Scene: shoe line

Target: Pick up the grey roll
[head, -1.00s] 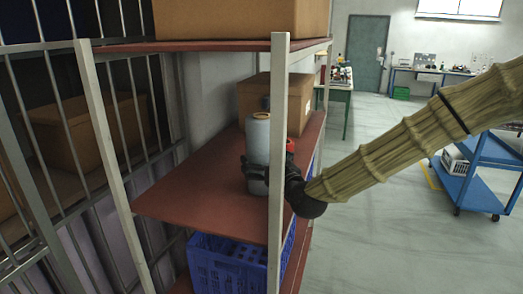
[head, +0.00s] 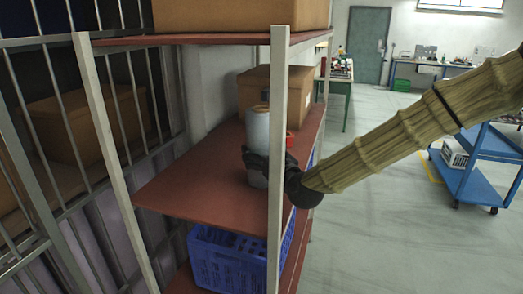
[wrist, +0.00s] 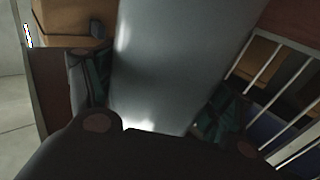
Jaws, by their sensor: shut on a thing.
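The grey roll (head: 258,128) is an upright grey cylinder at the middle shelf, partly behind the front post in the head view. My gripper (head: 257,163) is around its lower part from the right and is shut on it. In the wrist view, the roll (wrist: 182,65) fills the middle between the two fingers of my gripper (wrist: 153,97). Its lower end is close to the shelf board; I cannot tell whether it touches.
The shelf's white front post (head: 277,150) stands just in front of my gripper. A cardboard box (head: 300,95) and a red thing (head: 290,139) are behind the roll. A blue crate (head: 225,262) is below. The shelf board's left part (head: 180,190) is bare.

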